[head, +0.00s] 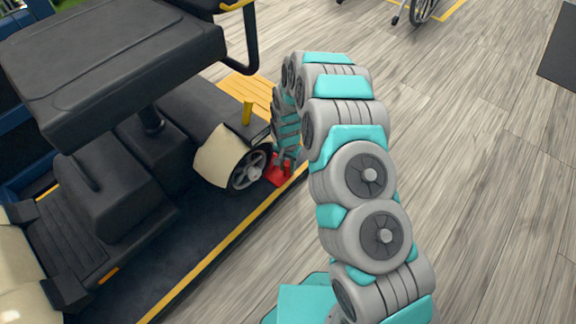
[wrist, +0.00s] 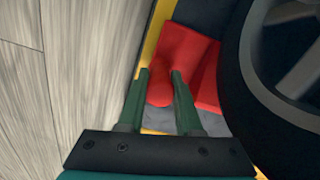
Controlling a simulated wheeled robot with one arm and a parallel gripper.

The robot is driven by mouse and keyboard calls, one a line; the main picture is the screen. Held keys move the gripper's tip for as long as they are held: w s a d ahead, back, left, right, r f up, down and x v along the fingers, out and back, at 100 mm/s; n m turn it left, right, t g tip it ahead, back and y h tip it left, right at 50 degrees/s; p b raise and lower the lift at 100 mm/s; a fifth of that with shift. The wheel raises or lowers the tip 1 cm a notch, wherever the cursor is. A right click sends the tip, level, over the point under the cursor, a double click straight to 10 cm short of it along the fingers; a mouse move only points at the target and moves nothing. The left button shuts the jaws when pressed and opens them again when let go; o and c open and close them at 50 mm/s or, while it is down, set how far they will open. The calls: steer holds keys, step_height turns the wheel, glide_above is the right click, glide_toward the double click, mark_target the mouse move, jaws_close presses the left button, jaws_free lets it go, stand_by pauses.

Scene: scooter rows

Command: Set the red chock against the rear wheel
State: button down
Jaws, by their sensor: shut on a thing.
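The red chock (head: 277,171) is on the dark platform beside the scooter's rear wheel (head: 247,171), close to the yellow edge line. In the wrist view the red chock (wrist: 204,65) lies right up against the tyre of the rear wheel (wrist: 262,85); whether they touch is hard to tell. My gripper (wrist: 161,75) is shut on the rounded red handle of the chock, one green finger on each side. In the head view my gripper (head: 287,157) reaches down at the chock and partly hides it.
The scooter (head: 115,70) with its black seat stands on the dark platform at the left. Another wheel (head: 422,10) shows at the top.

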steer(key=shift+s+a, duration=0.25)
steer(key=shift+s, duration=0.1)
stand_by(0.6)
stand_by(0.5)
steer(key=c, duration=0.5)
jaws_free()
steer(key=shift+r, duration=0.1)
